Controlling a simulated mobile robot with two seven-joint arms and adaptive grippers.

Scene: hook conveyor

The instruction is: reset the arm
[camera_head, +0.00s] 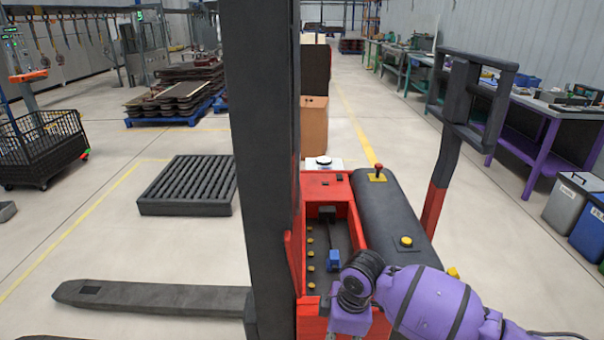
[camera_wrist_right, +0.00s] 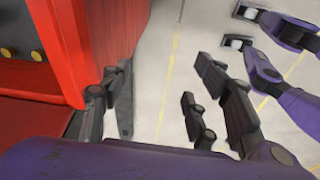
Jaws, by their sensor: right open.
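My right arm, purple with dark bands, comes into the head view from the lower right and reaches over the back of a red and black forklift (camera_head: 325,184). The hand is not clearly seen there. In the right wrist view, my right gripper (camera_wrist_right: 160,100) has its dark fingers spread apart with nothing between them. One finger is beside the forklift's red side (camera_wrist_right: 100,40); I cannot tell whether it touches. Pale floor shows between the fingers. I see no left arm or left gripper in either view.
The forklift's dark mast (camera_head: 262,150) blocks the middle of the head view, and a fork (camera_head: 160,297) extends left. A dark slatted platform (camera_head: 188,186) lies on the floor. A black wire cart (camera_head: 40,150) stands left, and workbenches (camera_head: 545,130) right. Floor between is open.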

